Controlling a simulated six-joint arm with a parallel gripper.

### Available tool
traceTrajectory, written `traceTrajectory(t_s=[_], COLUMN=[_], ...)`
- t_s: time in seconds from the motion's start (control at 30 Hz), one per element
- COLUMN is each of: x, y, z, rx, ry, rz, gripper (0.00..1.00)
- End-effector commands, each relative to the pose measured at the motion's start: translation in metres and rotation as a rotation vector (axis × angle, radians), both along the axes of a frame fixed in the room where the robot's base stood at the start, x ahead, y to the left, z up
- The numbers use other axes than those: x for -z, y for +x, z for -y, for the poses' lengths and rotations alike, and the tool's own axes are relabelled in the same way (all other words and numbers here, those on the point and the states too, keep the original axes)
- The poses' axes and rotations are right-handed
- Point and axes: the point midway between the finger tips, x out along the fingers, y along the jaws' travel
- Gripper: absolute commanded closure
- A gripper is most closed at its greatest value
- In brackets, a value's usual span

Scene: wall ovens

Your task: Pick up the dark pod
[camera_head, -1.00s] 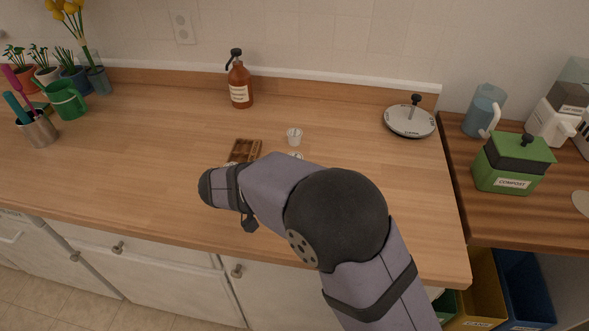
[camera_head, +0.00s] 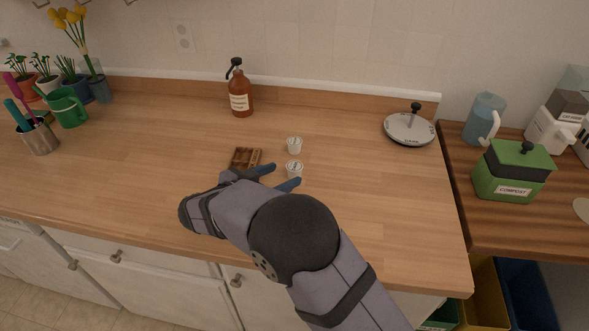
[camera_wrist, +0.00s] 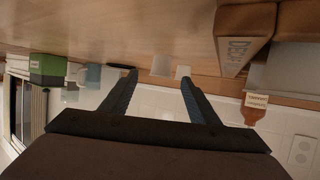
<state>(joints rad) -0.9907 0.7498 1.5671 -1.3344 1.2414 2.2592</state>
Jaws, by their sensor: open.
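Two small pale pods stand on the wooden counter: a near pod (camera_head: 294,169) with a greyish marked lid and a far pod (camera_head: 294,145) behind it. I cannot tell which is the dark pod. My gripper (camera_head: 279,177) is open and empty, its blue-grey fingers low over the counter, pointing right, just left of and in front of the near pod. In the wrist view, tilted upside down, my gripper (camera_wrist: 158,77) shows open with two pale pods (camera_wrist: 162,65) (camera_wrist: 183,72) beyond the fingertips, towards the right finger.
A brown compartment box (camera_head: 246,157) lies close behind my gripper; its labelled side (camera_wrist: 241,50) shows in the wrist view. An amber pump bottle (camera_head: 239,92) stands at the back. A round grey lid-like disc (camera_head: 409,130) lies at right. The counter right of the pods is clear.

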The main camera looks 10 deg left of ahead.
Motion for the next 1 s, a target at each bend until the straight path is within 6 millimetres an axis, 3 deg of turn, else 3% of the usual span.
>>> traceTrajectory(t_s=[0.4,0.73,0.9,1.0], x=[0.009,0.013,0.013,0.013], y=[0.04,0.043,0.043,0.043], z=[0.019,0.02,0.02,0.02], rx=[0.002,0.0,0.0,0.0], ry=[-0.002,0.0,0.0,0.0], rz=[-0.001,-0.001,0.0,0.0], gripper=[0.45,0.45,0.85,0.88])
